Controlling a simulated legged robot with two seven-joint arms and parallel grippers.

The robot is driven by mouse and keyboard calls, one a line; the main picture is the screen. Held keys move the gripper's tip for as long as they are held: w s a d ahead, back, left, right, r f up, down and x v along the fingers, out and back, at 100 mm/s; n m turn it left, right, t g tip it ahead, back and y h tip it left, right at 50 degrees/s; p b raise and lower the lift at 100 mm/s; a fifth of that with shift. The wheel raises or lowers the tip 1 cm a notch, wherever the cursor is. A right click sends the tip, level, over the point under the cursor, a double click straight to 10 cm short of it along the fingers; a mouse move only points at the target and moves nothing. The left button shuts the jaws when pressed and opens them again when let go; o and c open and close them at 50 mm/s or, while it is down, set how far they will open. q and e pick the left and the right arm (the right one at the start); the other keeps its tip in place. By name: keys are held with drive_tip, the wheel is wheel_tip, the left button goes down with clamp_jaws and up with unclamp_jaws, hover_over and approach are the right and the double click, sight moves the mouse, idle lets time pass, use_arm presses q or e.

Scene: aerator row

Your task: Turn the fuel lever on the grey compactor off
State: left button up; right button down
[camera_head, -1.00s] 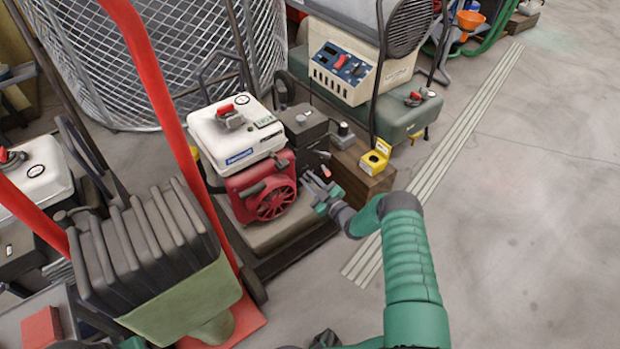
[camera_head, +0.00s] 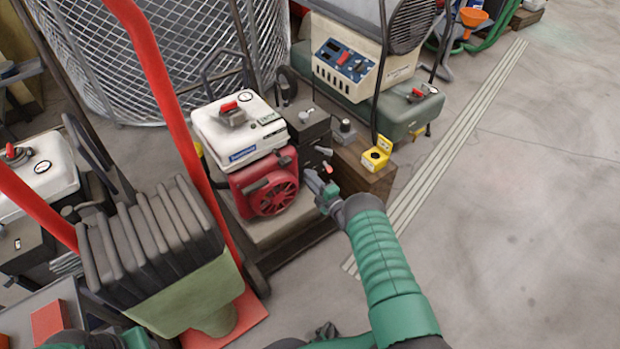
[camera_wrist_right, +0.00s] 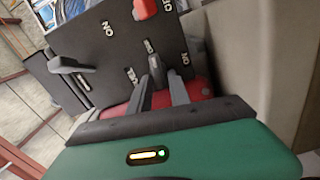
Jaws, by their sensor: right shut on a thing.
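The compactor's engine unit (camera_head: 246,150) stands mid-left in the head view, with a white tank on top and a red recoil cover. Its dark control panel (camera_wrist_right: 110,45) fills the upper part of the right wrist view, with ON, OFF and FUEL lettering. My right gripper (camera_head: 318,178) is at the panel side of the engine. In the right wrist view its two grey fingers (camera_wrist_right: 158,88) are closed around the dark fuel lever (camera_wrist_right: 155,66), beside the FUEL lettering. The fingers partly hide the lever.
A red rocker switch (camera_wrist_right: 144,9) and a second grey lever (camera_wrist_right: 68,64) are on the same panel. A wooden block with a yellow item (camera_head: 376,158) stands just right of the engine. A red-framed cart (camera_head: 160,95) is at the left. Floor at right is clear.

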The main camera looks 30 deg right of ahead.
drive_tip(key=shift+s+a+f+n, duration=0.15)
drive_tip(key=shift+f+n, duration=0.25)
drive_tip(key=shift+n, duration=0.4)
drive_tip(key=c, duration=1.5)
unclamp_jaws()
drive_tip(key=shift+f, duration=0.1)
drive_tip(key=shift+o, duration=0.2)
drive_tip(key=shift+r, duration=0.2)
